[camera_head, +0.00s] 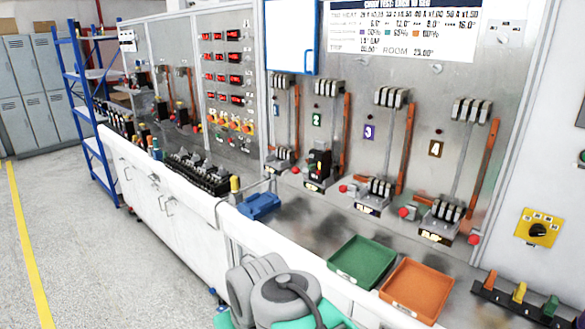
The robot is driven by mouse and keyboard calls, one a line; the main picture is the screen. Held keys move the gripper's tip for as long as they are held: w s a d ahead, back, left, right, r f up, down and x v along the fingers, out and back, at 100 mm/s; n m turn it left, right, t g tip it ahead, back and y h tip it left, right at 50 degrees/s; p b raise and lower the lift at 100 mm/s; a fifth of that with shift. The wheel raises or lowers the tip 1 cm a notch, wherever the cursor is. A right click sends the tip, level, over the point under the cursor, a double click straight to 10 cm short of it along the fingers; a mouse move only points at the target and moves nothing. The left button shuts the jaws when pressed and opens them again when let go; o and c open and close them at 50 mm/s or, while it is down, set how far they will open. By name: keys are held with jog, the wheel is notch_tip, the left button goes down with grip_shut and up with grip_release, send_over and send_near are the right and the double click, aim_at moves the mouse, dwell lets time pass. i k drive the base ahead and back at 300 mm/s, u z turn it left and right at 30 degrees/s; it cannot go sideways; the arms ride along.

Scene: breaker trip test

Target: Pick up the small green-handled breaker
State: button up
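A small item with a green handle (550,306) stands in a dark rack (513,306) at the bottom right corner. It is the right one of a row there, beside a yellow-handled one (519,292) and an orange-handled one (490,282). The handle is upright. The body below it is dark and hard to make out at this size. Grey and teal parts of my own arm show at the bottom centre, well left of the rack. My gripper is not in view.
A green tray (362,262) and an orange tray (417,289) sit on the bench left of the rack. Behind them stand numbered test stations with red-brown levers (484,181). A yellow plate with a black knob (537,230) is above the rack.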

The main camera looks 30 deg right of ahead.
aim_at(323, 158)
jog(key=u, duration=0.5)
jog(key=i, duration=2)
jog(key=z, duration=1.15)
jog(key=i, duration=0.75)
jog(key=z, duration=0.85)
